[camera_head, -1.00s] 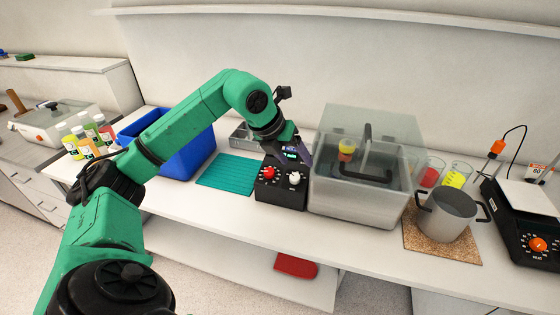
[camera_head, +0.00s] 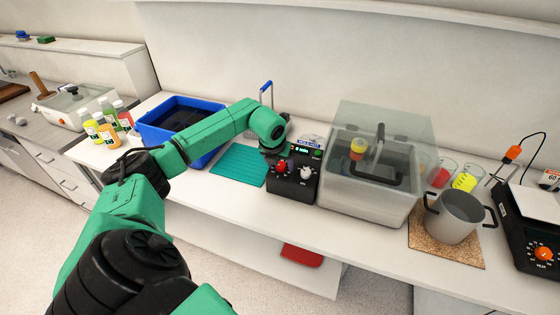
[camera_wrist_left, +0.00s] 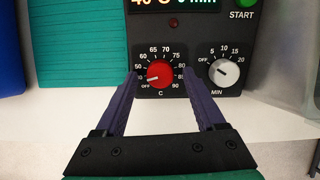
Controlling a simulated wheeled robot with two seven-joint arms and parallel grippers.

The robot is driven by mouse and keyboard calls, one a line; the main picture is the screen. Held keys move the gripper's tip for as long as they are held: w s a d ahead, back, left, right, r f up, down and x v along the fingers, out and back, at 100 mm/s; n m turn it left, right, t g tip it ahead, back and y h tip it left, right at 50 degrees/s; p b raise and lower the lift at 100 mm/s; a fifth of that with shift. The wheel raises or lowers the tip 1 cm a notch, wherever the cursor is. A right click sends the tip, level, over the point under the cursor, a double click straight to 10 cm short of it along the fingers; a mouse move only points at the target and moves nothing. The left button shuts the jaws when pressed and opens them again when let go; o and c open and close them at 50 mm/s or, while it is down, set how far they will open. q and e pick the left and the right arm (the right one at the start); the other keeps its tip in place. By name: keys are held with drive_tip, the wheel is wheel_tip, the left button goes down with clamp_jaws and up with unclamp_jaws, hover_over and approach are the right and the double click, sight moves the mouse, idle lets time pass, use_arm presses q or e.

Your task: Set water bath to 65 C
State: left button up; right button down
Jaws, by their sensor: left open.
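The water bath (camera_head: 350,197) is a clear-lidded tank with a black control box (camera_head: 291,186) at its left. The box has a red temperature knob (camera_head: 281,167) marked C and a white MIN knob (camera_head: 306,173). In the left wrist view, the red knob (camera_wrist_left: 159,75) has its white mark toward the left, near the low end of the scale. The display (camera_wrist_left: 175,3) is cut off at the top and seems to read 40 C, 0 min. My left gripper (camera_wrist_left: 160,82) is open, its fingers on either side of the red knob; contact is unclear. My right gripper is out of view.
A green START button (camera_wrist_left: 246,3) is at the box's upper right. A teal mat (camera_head: 238,165) and a blue bin (camera_head: 150,129) lie to the left. A metal pot (camera_head: 455,219) on a cork mat and a black hotplate (camera_head: 530,225) stand to the right.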

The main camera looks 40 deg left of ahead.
use_arm(q)
drive_tip(key=shift+c, duration=0.4)
clamp_jaws()
